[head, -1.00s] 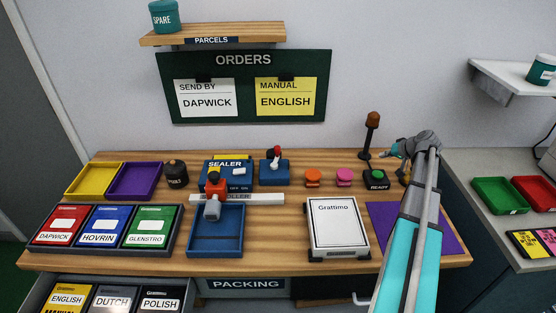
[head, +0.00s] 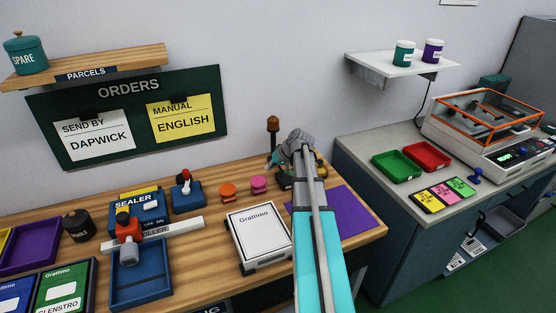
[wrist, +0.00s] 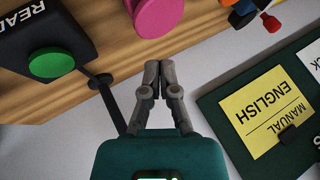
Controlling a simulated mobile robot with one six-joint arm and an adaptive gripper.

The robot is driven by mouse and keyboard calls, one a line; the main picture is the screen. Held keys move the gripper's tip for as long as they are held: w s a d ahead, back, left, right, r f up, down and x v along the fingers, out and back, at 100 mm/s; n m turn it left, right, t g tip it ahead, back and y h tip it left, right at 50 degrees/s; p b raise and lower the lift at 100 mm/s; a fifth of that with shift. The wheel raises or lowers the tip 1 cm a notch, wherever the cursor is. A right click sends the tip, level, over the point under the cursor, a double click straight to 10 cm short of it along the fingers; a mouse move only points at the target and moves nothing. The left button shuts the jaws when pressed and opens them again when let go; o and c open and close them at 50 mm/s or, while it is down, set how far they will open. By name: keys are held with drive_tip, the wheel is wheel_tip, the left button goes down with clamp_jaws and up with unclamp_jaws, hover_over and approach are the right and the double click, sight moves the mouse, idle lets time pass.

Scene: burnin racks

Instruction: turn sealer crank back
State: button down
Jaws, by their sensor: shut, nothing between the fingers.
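The blue sealer (head: 139,209) sits on the wooden bench, left of centre in the head view. In front of it is a white roller bar (head: 178,231) with an orange and grey crank-like part (head: 128,252) over a blue tray (head: 142,286). I cannot tell the crank's exact angle. My gripper (wrist: 158,85) is shut and empty in the wrist view. It is held above the back of the bench, well to the right of the sealer and apart from it.
A blue box with a red-knobbed lever (head: 187,191) stands right of the sealer. Orange (head: 227,190) and pink (head: 258,185) buttons follow. The green READY button (wrist: 51,63) shows in the wrist view. A white Grattimo box (head: 258,238) and purple mat (head: 345,212) lie in front.

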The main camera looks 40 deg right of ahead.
drive_tip(key=s+a+f+g, duration=0.1)
drive_tip(key=a, duration=0.5)
drive_tip(key=s+a+f+n+g, duration=0.1)
drive_tip(key=s+a, duration=0.1)
drive_tip(key=a, duration=0.5)
drive_tip(key=s+a+n+g, duration=0.1)
drive_tip(key=s+a, duration=0.1)
drive_tip(key=a, duration=0.4)
drive_tip(key=shift+s+a+f+g+h, duration=0.1)
drive_tip(key=shift+a+f+g+h, duration=0.05)
drive_tip(key=shift+f+g+h, duration=0.2)
drive_tip(key=s+a+g+h, duration=0.1)
drive_tip(key=s+a, duration=0.2)
drive_tip(key=a, duration=0.1)
drive_tip(key=s+a+f+n, duration=0.1)
drive_tip(key=s+a, duration=0.3)
drive_tip(key=a, duration=0.1)
drive_tip(key=s+a+g+h, duration=0.1)
drive_tip(key=s+a, duration=0.2)
drive_tip(key=a, duration=0.1)
drive_tip(key=shift+s+a+f+n+g+h, duration=0.2)
drive_tip(key=shift+s+a+n+g+h, duration=0.05)
drive_tip(key=shift+a+n+g+h, duration=0.1)
drive_tip(key=shift+s+a, duration=0.4)
drive_tip(key=c, duration=1.3)
unclamp_jaws()
drive_tip(key=shift+c, duration=0.2)
